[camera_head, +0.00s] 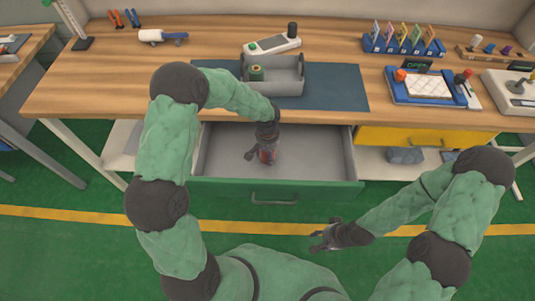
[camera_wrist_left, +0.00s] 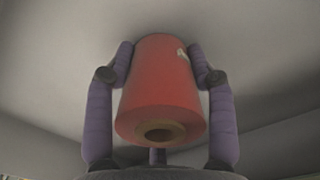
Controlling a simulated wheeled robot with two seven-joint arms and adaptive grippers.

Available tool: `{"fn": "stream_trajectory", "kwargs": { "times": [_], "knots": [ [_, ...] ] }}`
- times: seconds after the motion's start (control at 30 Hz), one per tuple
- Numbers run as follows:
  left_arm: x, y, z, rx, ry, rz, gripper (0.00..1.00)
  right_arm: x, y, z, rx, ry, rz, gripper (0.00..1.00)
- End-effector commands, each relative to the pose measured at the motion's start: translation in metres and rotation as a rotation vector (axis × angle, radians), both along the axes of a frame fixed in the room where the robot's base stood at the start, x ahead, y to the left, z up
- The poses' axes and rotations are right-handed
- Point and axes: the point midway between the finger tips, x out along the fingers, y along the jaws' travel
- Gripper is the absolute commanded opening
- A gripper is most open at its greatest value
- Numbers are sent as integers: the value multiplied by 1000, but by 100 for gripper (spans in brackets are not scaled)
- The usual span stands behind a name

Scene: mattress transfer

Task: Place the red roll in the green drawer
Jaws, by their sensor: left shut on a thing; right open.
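The red roll (camera_wrist_left: 160,90) stands out between both fingers of my left gripper (camera_wrist_left: 163,62) in the left wrist view, its brown core end facing the camera. In the head view the left gripper (camera_head: 262,154) is shut on the red roll (camera_head: 268,153), inside the outline of the open green drawer (camera_head: 320,188). The grey drawer interior is otherwise empty. I cannot tell whether the roll touches the drawer floor. My right gripper (camera_head: 325,236) is open and empty, in front of the drawer's right part, over the floor.
A grey tray (camera_head: 290,89) holding a green roll stands on a blue mat (camera_head: 335,88) above the drawer. A yellow drawer (camera_head: 410,137) is to the right, shut. Devices and a card rack (camera_head: 403,45) stand at the table's back and right.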

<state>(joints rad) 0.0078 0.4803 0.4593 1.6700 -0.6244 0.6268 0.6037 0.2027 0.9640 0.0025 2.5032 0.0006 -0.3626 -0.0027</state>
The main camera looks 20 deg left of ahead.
Motion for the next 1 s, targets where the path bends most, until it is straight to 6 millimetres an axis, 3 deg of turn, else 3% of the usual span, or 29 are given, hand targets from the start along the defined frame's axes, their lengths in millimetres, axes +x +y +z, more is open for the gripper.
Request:
{"fn": "stream_trajectory", "kwargs": {
  "times": [0.3,0.33,0.4,0.83,1.0],
  "knots": [
    [1,0,-2,0,-2,0,12,0,0,-3,0,0,0,42],
    [0,0,-2,0,-1,0,64,0,0,-2,0,0,0,42],
    [0,0,-1,0,-1,0,79,0,0,-2,0,0,0,42],
    [0,0,3,0,-1,0,79,0,0,2,0,0,0,42],
    [1,0,30,0,-5,0,79,0,0,13,0,0,0,42]
  ]
}}
